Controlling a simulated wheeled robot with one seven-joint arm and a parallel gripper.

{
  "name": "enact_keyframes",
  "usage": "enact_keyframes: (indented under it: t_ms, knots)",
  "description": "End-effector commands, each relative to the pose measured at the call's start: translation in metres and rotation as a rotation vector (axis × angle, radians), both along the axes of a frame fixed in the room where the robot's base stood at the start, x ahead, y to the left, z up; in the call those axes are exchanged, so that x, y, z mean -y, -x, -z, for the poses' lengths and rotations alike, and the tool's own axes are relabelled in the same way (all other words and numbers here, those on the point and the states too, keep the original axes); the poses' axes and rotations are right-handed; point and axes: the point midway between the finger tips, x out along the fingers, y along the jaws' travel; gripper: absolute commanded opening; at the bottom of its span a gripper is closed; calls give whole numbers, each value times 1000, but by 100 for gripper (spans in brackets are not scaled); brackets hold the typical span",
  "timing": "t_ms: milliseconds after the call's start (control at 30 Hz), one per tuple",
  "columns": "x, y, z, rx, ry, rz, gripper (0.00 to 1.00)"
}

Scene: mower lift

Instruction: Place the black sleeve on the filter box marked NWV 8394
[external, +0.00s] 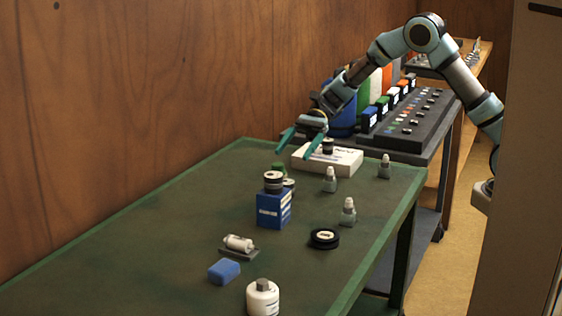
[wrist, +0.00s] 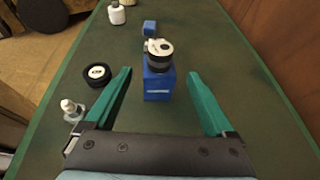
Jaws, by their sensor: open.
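A blue box (external: 272,211) with a white label stands upright on the green table; the label is too small to read. A black sleeve-like cylinder with a pale top (external: 273,183) rests upright on the box. In the wrist view, the blue box (wrist: 158,86) and the black cylinder (wrist: 159,63) lie ahead, in line with the gap between my fingers. My gripper (external: 300,145) is open and empty, above the table on the far side of the box, apart from it. It also shows in the wrist view (wrist: 160,74).
A white box (external: 328,161) with a small dark cylinder on top lies near the far end. Small bottles (external: 348,212), a black disc (external: 324,239), a white roll (external: 238,243), a blue block (external: 224,271) and a white jar (external: 263,298) stand around. The table's left side is clear.

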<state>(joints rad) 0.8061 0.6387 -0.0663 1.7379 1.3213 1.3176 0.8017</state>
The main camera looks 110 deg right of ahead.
Motion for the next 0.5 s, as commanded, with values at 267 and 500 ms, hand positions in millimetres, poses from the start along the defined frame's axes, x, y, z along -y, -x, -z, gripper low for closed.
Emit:
enact_keyframes:
  t_ms: [267,500]
  knots:
    - [-93,31,29,-79,287,-291,89]
    - [-208,147,77,20,988,-1116,89]
